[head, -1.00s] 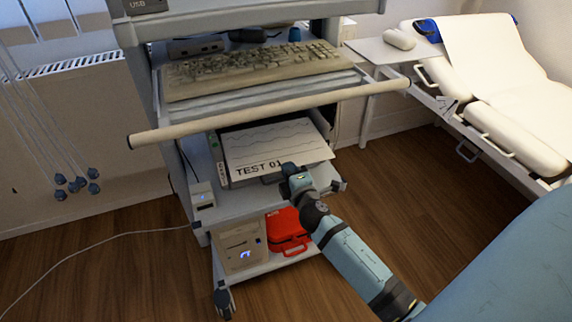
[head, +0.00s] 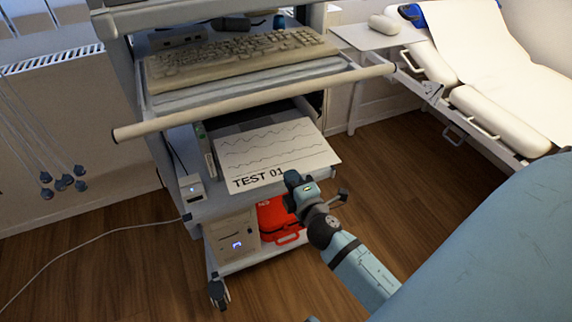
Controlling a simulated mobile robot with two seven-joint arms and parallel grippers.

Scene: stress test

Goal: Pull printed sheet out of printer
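The printed sheet (head: 270,153) is white with wavy lines and the words "TEST 01" along its front edge. It lies nearly flat and sticks out of the printer (head: 206,150) on the trolley's shelf under the keyboard. Its back end is in shadow under the shelf above. My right gripper (head: 292,181) is at the sheet's front edge, right of the lettering. It appears shut on that edge, though the fingertips are small and partly hidden. My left gripper is not in view.
The keyboard (head: 240,59) and a pale handle bar (head: 250,103) are above the sheet. A red case (head: 276,222) and a beige box (head: 232,238) stand on the lower shelf. A padded couch (head: 500,118) is at the right. The wooden floor right of the trolley is clear.

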